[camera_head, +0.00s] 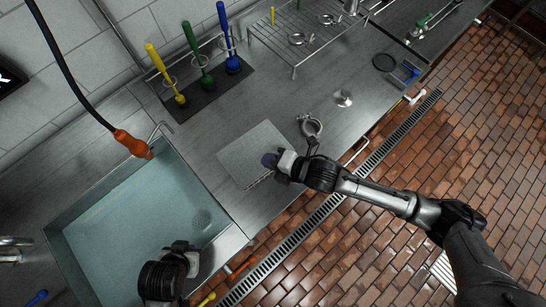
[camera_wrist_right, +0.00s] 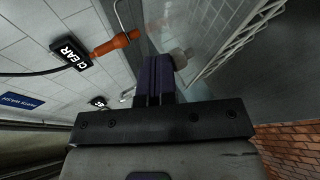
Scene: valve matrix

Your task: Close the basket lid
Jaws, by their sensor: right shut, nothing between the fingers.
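The basket (camera_head: 250,146) is a flat grey mesh square on the steel counter, just right of the sink. Its lid cannot be told apart from its top in the head view. In the right wrist view, a pale wire grid (camera_wrist_right: 238,42) stands to the right of the fingers and looks like part of the basket. My right gripper (camera_head: 270,160) is shut and empty, over the basket's right-hand edge; I cannot tell whether it touches. Its purple fingers also show in the right wrist view (camera_wrist_right: 155,75). My left gripper (camera_head: 180,246) is over the sink's lower edge, its fingers unclear.
The water-filled sink (camera_head: 62,240) lies left. An orange nozzle (camera_head: 132,143) hangs over its rim. A metal clamp ring (camera_head: 311,126) lies right of the basket. Yellow, green and blue tools (camera_head: 190,52) and a wire rack (camera_head: 290,40) stand behind. Brick floor drops away in front.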

